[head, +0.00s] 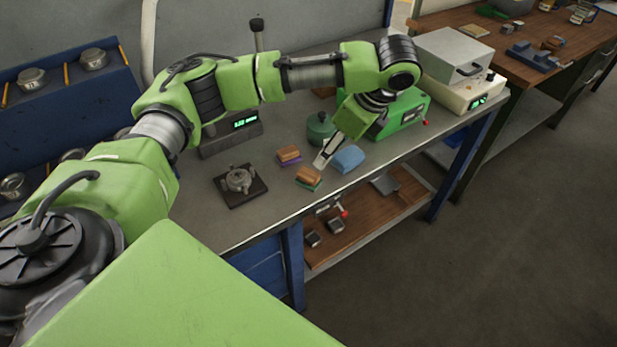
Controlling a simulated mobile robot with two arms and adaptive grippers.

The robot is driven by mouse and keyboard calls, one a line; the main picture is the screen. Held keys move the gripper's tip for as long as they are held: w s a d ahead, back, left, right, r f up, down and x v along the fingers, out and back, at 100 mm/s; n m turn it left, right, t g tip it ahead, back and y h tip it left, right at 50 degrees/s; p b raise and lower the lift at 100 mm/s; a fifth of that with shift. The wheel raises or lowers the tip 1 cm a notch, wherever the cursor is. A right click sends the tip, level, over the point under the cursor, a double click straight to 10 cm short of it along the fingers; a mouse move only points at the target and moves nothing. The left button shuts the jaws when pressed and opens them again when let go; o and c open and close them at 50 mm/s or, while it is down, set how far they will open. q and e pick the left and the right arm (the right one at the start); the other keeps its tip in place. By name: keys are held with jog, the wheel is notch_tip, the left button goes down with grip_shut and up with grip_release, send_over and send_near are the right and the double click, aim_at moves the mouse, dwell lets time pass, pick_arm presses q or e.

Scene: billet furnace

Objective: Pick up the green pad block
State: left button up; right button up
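The green pad block (307,178) is a small brown wooden block with a green pad underneath, near the front edge of the grey workbench. A similar block with a purple pad (289,154) lies just behind it, to the left. My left gripper (321,164) points down over the bench, just behind and to the right of the green pad block. Its fingertips appear very close to the block; I cannot tell whether they touch it. The fingers are seen from the side, so their opening is unclear. My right gripper is not in view.
A blue folded cloth or sponge (348,159) lies right of the gripper. A green canister (320,129) and a green device (401,115) stand behind. A metal fixture on a dark plate (240,184) is to the left. The bench's front edge is close.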

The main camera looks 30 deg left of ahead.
aim_at(310, 174)
pick_arm(q)
jog(key=x, duration=0.8)
jog(key=shift+a+f, duration=0.15)
jog(key=p+x, duration=0.1)
jog(key=x, duration=0.4)
jog(key=shift+s+a, duration=0.15)
jog(key=shift+a, duration=0.1)
jog(key=c, duration=1.3)
